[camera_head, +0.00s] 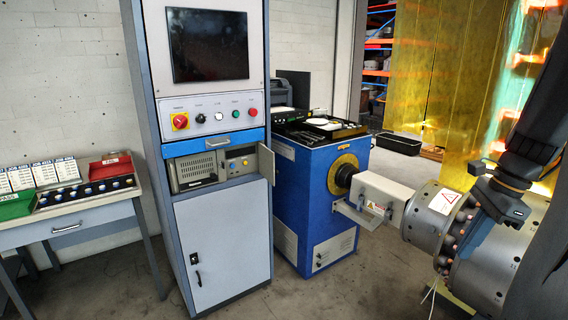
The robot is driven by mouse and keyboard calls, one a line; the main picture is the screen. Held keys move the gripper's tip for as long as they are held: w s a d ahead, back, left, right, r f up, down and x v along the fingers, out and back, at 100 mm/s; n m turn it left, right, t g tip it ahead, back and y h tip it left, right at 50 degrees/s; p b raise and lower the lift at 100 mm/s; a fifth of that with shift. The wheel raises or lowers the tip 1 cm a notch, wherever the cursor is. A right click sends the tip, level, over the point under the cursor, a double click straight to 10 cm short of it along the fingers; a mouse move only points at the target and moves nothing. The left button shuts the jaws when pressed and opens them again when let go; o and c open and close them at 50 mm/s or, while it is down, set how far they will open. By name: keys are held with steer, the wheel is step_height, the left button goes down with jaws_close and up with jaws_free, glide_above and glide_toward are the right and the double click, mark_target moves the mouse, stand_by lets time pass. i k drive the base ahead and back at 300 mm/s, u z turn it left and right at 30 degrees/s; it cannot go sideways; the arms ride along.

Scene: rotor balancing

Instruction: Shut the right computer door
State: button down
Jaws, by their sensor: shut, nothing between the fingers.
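The tall grey-blue cabinet (222,235) stands left of centre. The right computer door (266,163) stands open, swung outward at the bay's right edge, seen nearly edge-on. My gripper (477,169) is at the right of the view, at the end of my dark arm, over the rotor machine and far from the door. It is shut and empty; its fingers are small and hard to make out.
A blue machine (318,200) stands right of the cabinet, its shaft joined to a large grey rotor housing (433,216) under my arm. A side table (75,215) with a red box (110,167) stands at the left. The floor before the cabinet looks clear.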

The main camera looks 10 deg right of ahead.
mark_target(266, 157)
steer(key=i, duration=0.9)
steer(key=z, duration=0.95)
steer(key=i, duration=1.1)
steer(key=u, duration=2.3)
steer(key=i, duration=0.5)
steer(key=z, duration=0.05)
